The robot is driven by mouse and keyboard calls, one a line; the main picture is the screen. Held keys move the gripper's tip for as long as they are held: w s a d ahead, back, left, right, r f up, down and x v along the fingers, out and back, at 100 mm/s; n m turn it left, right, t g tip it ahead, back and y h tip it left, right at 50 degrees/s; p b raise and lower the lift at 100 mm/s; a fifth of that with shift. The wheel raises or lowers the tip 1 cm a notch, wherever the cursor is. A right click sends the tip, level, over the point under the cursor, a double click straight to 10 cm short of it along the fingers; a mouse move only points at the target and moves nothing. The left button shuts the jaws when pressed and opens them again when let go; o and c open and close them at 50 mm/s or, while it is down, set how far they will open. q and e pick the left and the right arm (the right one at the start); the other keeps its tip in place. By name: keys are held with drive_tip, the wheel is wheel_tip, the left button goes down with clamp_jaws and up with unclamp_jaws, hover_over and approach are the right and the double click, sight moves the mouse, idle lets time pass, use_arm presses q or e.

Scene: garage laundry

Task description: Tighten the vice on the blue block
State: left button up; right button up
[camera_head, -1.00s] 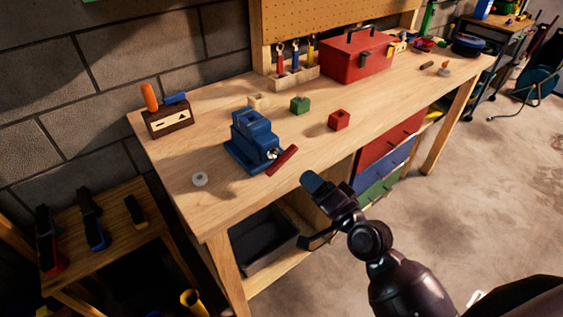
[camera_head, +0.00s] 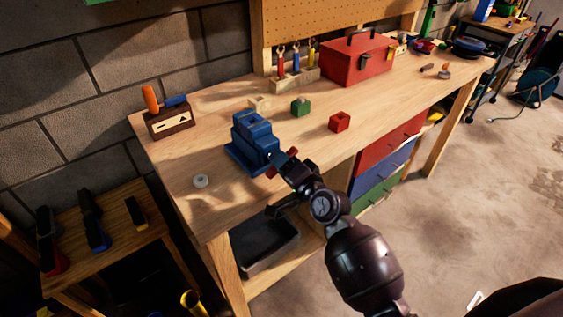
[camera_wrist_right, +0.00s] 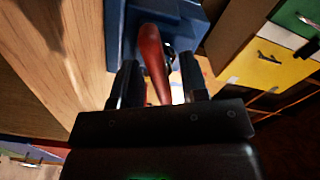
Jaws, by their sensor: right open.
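The blue vice (camera_head: 246,158) stands near the front left of the workbench. A blue block (camera_head: 254,121) appears to sit between its jaws at the top; its edges are hard to tell from the vice. The vice's red handle (camera_head: 271,173) is at its front right, partly covered by my right gripper (camera_head: 282,161). In the right wrist view the red handle (camera_wrist_right: 151,55) runs between the two open fingers of my right gripper (camera_wrist_right: 158,80), with the blue vice (camera_wrist_right: 185,18) beyond. The fingers are not closed on it. My left gripper is out of view.
On the bench (camera_head: 205,212) are a green block (camera_head: 300,107), a red block (camera_head: 339,122), a pale block (camera_head: 259,103), a white round piece (camera_head: 201,181) and a wooden box (camera_head: 170,121). A red toolbox (camera_head: 357,60) stands at the back. A dark bin (camera_head: 268,250) is below.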

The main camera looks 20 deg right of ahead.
drive_tip(key=shift+w, duration=0.1)
clamp_jaws()
idle(0.3)
drive_tip(key=shift+r+m+p, duration=0.15)
drive_tip(key=shift+m+p, duration=0.4)
drive_tip(key=shift+m, duration=0.25)
drive_tip(key=shift+m+p, duration=0.7)
drive_tip(key=shift+m, duration=0.5)
drive_tip(key=m+p, duration=0.1)
drive_tip(key=m, duration=0.2)
drive_tip(key=shift+m, duration=0.3)
drive_tip(key=m, duration=0.1)
drive_tip(key=m+p, duration=0.1)
drive_tip(key=m, duration=0.1)
drive_tip(key=shift+f+m+p, duration=0.2)
drive_tip(key=shift+m+p, duration=0.1)
